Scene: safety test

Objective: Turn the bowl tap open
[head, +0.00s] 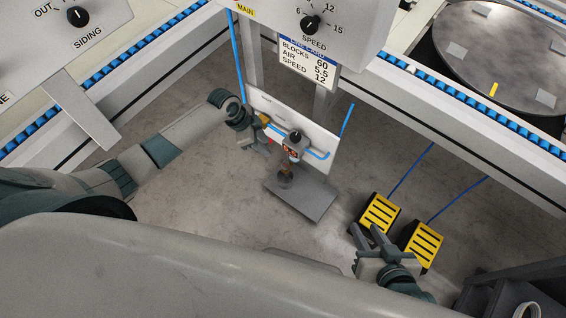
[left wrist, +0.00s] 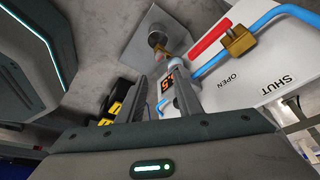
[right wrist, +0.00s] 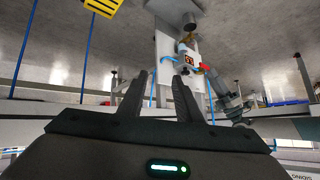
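In the head view the brass part (head: 264,119) is small and partly crowded by my left gripper (head: 256,134). In the left wrist view my left gripper (left wrist: 163,88) is open and empty; the lever lies above and right of its fingers, apart from them. A unit with an orange digital display (head: 291,153) and a brownish bowl (head: 287,169) hangs in front of the panel. My right gripper (head: 371,235) is open and empty.
A grey plate (head: 306,200) lies below the bowl, with a small grey cup (left wrist: 157,39). Two yellow pedals (head: 380,213) with blue cables sit near my right gripper. Conveyor rails (head: 470,115) and a speed control box (head: 330,40) stand above. Bare floor surrounds the plate.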

